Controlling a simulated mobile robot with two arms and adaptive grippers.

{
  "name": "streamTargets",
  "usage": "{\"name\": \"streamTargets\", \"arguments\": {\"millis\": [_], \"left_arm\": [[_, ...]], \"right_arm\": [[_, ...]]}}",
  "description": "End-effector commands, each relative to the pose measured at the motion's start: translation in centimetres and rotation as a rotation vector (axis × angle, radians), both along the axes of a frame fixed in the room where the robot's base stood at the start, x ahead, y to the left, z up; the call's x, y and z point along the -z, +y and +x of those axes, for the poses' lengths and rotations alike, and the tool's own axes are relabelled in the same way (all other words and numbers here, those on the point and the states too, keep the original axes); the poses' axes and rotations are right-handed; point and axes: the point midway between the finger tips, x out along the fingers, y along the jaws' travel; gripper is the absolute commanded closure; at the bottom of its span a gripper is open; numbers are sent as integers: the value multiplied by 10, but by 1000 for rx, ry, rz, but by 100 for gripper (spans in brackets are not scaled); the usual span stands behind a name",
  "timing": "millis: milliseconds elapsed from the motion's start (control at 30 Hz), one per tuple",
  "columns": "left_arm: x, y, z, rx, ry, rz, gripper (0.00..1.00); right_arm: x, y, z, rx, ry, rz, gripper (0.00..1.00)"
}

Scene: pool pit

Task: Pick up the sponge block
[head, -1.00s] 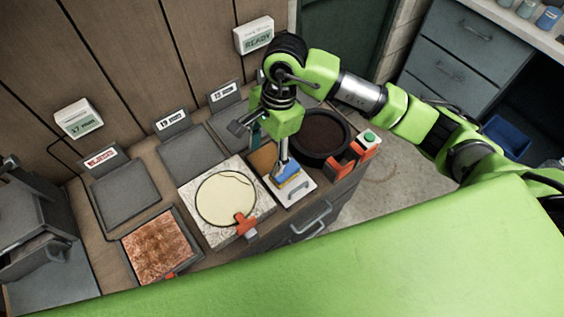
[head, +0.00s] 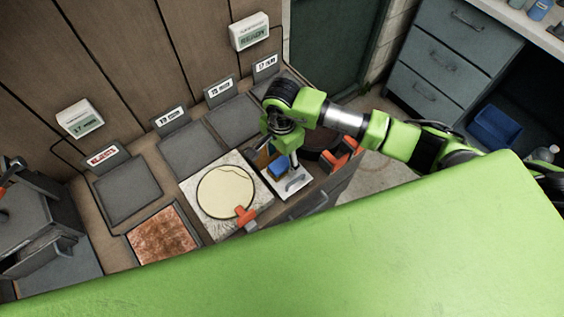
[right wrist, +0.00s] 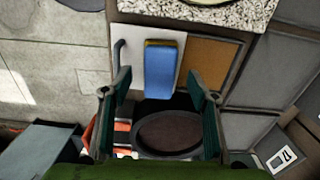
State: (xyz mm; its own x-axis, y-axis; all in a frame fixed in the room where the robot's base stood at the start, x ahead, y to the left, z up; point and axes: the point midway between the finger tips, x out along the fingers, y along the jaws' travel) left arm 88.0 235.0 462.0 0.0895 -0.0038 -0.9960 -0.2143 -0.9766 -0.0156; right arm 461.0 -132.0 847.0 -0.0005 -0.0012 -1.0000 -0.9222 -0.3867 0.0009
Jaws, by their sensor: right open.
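The sponge block (head: 277,169) is blue, with a thin yellow layer along one side. It lies on a white plate with a grey handle (head: 297,184), at the right end of the bench. In the right wrist view the sponge block (right wrist: 165,72) lies just ahead of my right gripper (right wrist: 158,88), whose two fingers are spread wide with nothing between them. In the head view my right gripper (head: 291,158) is over the white plate, close to the sponge, and its own arm partly hides it. My left gripper is not in view.
A speckled slab with a cream disc (head: 226,192) and an orange clamp (head: 245,216) lies left of the plate. A dark round dish (right wrist: 168,133) and an orange-red fixture (head: 343,155) stand on its other side. A brown cork-like panel (right wrist: 208,65) adjoins the plate.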

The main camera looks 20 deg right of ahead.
Motion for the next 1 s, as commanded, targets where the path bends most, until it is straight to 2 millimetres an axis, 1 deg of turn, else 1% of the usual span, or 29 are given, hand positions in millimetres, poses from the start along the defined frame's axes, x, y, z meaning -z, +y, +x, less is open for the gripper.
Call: {"name": "streamTargets", "arguments": {"millis": [33,100,200,433,467,500,567,600,633,733,767,1000], "left_arm": [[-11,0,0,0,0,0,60],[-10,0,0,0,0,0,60],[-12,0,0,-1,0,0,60],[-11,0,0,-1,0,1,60],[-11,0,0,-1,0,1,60],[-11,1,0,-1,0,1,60],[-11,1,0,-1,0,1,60],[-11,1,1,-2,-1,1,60],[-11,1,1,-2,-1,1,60],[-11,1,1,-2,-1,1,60],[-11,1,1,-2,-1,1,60],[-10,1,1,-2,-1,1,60]], "right_arm": [[4,-1,-4,2,6,0,46],[15,0,-2,2,5,1,46],[24,0,-1,1,2,1,46],[27,0,0,0,-1,1,46],[27,0,0,0,-1,1,48],[27,0,0,1,-1,1,59],[27,0,0,1,-1,1,74],[27,-1,0,1,-1,1,85],[27,-1,0,1,-1,1,87],[26,0,0,1,-1,1,87],[26,0,0,1,-1,1,91],[24,0,0,1,-1,2,91]]}}
